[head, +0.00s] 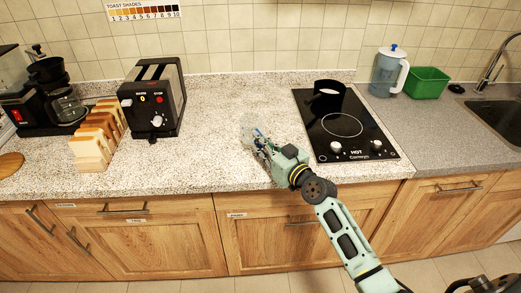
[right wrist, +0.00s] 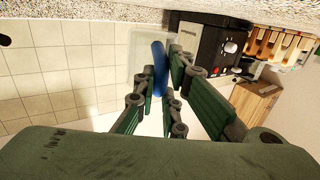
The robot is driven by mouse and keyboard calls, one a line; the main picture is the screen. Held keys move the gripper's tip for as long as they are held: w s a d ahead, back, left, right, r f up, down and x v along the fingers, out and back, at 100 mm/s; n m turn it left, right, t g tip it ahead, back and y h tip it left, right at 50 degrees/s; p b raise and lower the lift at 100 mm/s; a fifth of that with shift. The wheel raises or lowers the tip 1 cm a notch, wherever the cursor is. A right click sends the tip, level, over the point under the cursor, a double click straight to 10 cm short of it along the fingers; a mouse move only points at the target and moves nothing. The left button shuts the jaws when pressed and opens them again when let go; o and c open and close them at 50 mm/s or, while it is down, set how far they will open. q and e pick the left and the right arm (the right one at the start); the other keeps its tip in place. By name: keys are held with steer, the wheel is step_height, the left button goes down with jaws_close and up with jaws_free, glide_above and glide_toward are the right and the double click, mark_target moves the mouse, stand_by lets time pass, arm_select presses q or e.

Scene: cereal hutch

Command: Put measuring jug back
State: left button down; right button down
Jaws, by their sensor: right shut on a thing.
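The measuring jug (head: 248,123) is clear and hard to make out against the speckled counter in the head view. The right wrist view shows its see-through body (right wrist: 145,48) and its blue handle (right wrist: 159,72). My right gripper (head: 258,142) is over the front of the counter, between the toaster and the hob. It is shut on the jug's handle, with fingers on both sides of it in the wrist view (right wrist: 160,85). I cannot tell whether the jug's base touches the counter. My left gripper is not in view.
A black toaster (head: 152,105) and a row of bread slices (head: 92,150) stand to the left, beside a coffee maker (head: 55,95). The hob (head: 343,125) is to the right. The counter (head: 215,110) behind the jug is clear.

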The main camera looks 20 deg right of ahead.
steer(key=shift+s+a+f, duration=0.2)
steer(key=shift+a+f, duration=0.05)
steer(key=shift+f, duration=0.4)
step_height(320, 180, down, 3)
steer(key=shift+r+b, duration=0.15)
steer(key=shift+b, duration=0.7)
steer(key=shift+w+f, duration=0.1)
steer(key=shift+f, duration=0.15)
steer(key=shift+r, duration=0.1)
steer(key=c, duration=1.9)
jaws_free()
steer(key=shift+f, duration=0.2)
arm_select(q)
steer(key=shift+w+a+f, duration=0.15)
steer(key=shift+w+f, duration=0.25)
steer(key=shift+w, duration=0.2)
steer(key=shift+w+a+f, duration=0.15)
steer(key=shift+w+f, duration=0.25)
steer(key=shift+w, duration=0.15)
arm_select(e)
steer(key=shift+o, duration=0.4)
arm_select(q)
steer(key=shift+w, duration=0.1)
arm_select(e)
steer(key=shift+r, duration=0.1)
